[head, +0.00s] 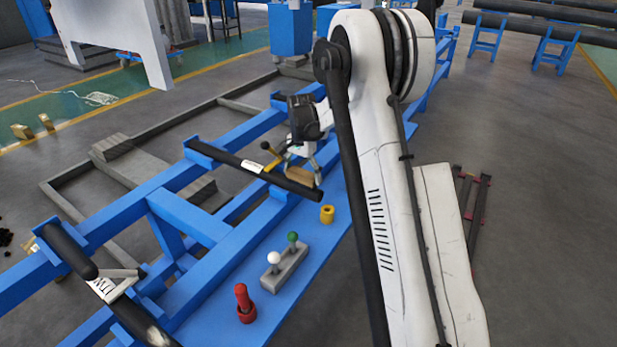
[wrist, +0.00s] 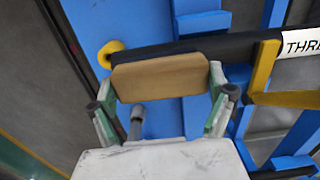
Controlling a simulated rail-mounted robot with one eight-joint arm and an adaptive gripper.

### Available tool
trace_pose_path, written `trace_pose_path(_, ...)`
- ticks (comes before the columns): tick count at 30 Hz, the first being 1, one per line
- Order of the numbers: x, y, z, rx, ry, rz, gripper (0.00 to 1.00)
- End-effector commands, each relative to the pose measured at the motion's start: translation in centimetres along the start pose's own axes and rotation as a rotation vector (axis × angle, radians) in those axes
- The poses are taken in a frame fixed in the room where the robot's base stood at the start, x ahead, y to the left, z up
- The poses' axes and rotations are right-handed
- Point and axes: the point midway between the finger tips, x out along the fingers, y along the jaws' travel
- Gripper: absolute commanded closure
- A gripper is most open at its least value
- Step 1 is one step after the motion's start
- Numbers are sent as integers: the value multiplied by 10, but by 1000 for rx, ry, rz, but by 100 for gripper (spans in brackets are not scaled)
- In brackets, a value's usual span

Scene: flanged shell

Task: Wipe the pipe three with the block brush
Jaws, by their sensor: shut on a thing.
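Pipe three (head: 225,159) is a black pipe with a white label, lying across the blue frame. In the wrist view its label (wrist: 301,42) reads "THRE", cut off by the picture edge. The block brush (wrist: 160,77) is a tan block held crosswise between the two fingers of my gripper (wrist: 164,92). In the head view the brush (head: 300,175) is at the pipe's near right end, under my gripper (head: 302,160). The brush overlaps the pipe in the wrist view; I cannot tell if they touch.
A yellow bracket or handle (wrist: 264,70) is at the pipe beside the label. On the blue bench are a yellow ring-like piece (head: 327,214), a grey block (head: 285,267) with white and green knobs, and a red piece (head: 244,304). Another labelled black pipe (head: 130,316) lies lower left.

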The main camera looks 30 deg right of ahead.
Motion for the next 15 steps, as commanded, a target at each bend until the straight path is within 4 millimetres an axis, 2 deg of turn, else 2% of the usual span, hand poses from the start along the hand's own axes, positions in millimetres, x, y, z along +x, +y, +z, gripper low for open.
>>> trace_pose_path(5, 1, -16, -1, 1, 0, 0, 38)
trace_pose_path(8, -11, -16, -1, 2, 0, 0, 38)
trace_pose_path(10, -26, -16, -1, 2, 0, 0, 38)
trace_pose_path(15, -40, -17, 0, 0, 0, 0, 38)
